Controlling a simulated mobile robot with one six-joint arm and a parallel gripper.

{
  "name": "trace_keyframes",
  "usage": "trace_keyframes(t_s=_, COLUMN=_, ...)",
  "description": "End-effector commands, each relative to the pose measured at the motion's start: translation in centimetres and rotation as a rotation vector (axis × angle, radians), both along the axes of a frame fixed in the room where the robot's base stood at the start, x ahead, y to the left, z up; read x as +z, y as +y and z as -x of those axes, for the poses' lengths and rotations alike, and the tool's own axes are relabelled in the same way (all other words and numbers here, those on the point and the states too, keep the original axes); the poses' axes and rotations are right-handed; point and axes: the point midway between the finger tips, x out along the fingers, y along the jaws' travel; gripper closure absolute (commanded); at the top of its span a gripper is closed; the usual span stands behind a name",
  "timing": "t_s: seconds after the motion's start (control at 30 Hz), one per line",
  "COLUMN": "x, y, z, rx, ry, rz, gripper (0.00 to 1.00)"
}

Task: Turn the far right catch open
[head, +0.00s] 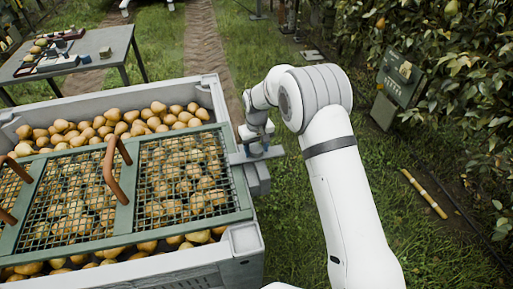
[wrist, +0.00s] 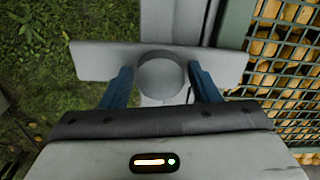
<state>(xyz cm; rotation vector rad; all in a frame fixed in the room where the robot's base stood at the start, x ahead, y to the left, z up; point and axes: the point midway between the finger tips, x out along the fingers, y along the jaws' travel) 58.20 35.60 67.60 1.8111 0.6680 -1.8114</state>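The far right catch (head: 273,152) is a flat grey bar on the right side of the pear bin, beside the green mesh lid (head: 124,215). In the wrist view the catch (wrist: 95,62) lies crosswise, with a round grey knob (wrist: 161,76) at its middle. Its right end reaches the green lid frame (wrist: 236,25) and seems to overlap its edge. My gripper (head: 256,148) is down at the catch. In the wrist view its blue fingers (wrist: 161,85) stand on both sides of the knob, with narrow gaps showing. The knob's underside is hidden.
The grey bin (head: 165,266) is full of pears under the lid, which has brown curved handles (head: 117,170). A table (head: 95,48) with pears and small items stands behind left. A green sign board (head: 401,77) and a yellow pole (head: 425,194) are right.

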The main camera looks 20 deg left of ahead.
Motion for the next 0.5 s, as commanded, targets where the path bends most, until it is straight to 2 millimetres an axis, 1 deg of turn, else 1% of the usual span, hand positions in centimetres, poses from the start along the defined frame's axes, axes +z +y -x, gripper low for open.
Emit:
trace_keyframes(t_s=0.03, x=0.01, y=-0.01, z=-0.01, rx=0.000, ry=0.000, rz=0.000, gripper=0.49)
trace_keyframes(t_s=0.07, x=0.02, y=-0.01, z=-0.01, rx=0.000, ry=0.000, rz=0.000, gripper=0.51)
trace_keyframes(t_s=0.5, x=0.04, y=-0.03, z=-0.03, rx=0.000, ry=0.000, rz=0.000, gripper=0.87)
